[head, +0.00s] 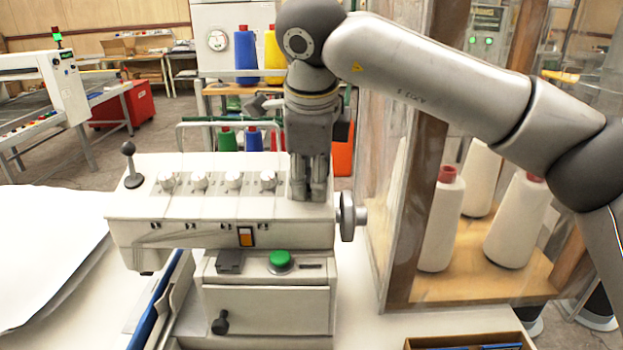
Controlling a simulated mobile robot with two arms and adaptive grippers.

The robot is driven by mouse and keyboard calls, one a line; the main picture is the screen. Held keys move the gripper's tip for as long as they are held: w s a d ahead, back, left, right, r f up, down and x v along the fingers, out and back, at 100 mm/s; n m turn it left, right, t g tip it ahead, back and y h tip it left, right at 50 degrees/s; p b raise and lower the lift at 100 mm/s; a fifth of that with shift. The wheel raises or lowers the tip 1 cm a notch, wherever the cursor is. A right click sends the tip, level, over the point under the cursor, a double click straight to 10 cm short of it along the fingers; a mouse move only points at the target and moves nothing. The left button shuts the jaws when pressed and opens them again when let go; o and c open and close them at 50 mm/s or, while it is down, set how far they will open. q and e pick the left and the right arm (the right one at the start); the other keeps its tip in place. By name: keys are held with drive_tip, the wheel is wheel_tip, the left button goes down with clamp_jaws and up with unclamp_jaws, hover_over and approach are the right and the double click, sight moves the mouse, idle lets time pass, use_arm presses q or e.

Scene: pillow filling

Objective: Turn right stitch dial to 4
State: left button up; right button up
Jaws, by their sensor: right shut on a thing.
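The sewing machine's pale top panel (150,206) carries a row of several small round white dials, with the rightmost dial that shows clearly (268,180) just left of my right gripper. My right gripper (308,194) points straight down at the right end of this row. Its fingers are shut at the panel, on what seems to be the right stitch dial, which they hide. The setting of that dial cannot be read. My left gripper is not in view.
A black-knobbed lever (130,163) stands at the panel's left end, and a grey handwheel (347,216) sticks out on the right. A green button (280,259) is on the lower front. A clear-walled cabinet with white thread cones (442,222) stands close on the right.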

sight(308, 175)
drive_tip(key=shift+a+f+m+b, duration=0.1)
drive_tip(key=shift+f+m+b, duration=0.15)
drive_tip(key=shift+m+b, duration=0.45)
drive_tip(key=shift+a+f+m+b, duration=0.1)
drive_tip(key=shift+f+m+b, duration=0.2)
drive_tip(key=shift+m, duration=0.7)
drive_tip(key=o, duration=0.8)
drive_tip(key=shift+r, duration=0.15)
drive_tip(key=o, duration=0.6)
drive_tip(key=shift+w+a, duration=0.2)
drive_tip(key=shift+w, duration=0.25)
drive_tip(key=shift+s+d+r, duration=0.1)
drive_tip(key=shift+d, duration=0.05)
drive_tip(key=shift+r, duration=0.1)
drive_tip(key=shift+p+v, duration=0.7)
drive_tip(key=shift+v, duration=0.25)
drive_tip(key=shift+p+v, duration=0.6)
drive_tip(key=shift+v, duration=0.65)
drive_tip(key=shift+r, duration=0.1)
